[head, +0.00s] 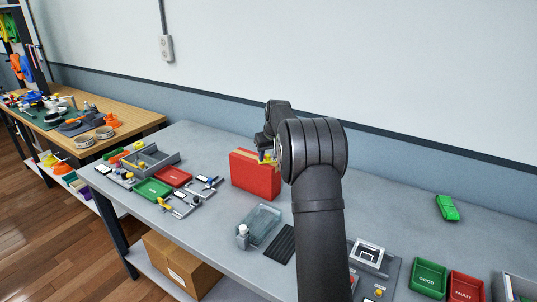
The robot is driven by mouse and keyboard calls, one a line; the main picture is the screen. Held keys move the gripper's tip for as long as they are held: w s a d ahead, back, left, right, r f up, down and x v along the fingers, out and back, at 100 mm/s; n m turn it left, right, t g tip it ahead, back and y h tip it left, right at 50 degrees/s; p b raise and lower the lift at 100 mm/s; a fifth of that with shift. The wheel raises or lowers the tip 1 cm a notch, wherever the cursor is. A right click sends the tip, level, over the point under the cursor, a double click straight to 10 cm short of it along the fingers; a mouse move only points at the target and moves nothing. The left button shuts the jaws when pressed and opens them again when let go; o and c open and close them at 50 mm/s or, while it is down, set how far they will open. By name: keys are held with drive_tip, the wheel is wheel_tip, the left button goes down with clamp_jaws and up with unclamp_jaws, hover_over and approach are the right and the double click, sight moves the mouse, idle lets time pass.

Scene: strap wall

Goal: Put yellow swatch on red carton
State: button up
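The red carton (255,178) stands upright on the grey table, left of my arm, with a tan strip along its top. My gripper (267,151) is over the carton's top edge, partly hidden by my own wrist. A small yellow piece (266,158), which looks like the yellow swatch, shows right at the fingertips and at the carton's top. I cannot tell whether the fingers grip it or whether it touches the carton. The finger opening is too small to make out.
A clear tray (261,224) and a white bottle (242,237) stand in front of the carton. A grey divided bin (150,160), a green tray (153,189) and a red tray (174,177) lie left.

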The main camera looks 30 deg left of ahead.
sight(268, 156)
drive_tip(key=shift+r, duration=0.1)
drive_tip(key=v, duration=1.2)
drive_tip(key=shift+w, duration=0.1)
drive_tip(key=x, duration=1.2)
wheel_tip(268, 156, up, 2)
drive_tip(key=shift+r, duration=0.9)
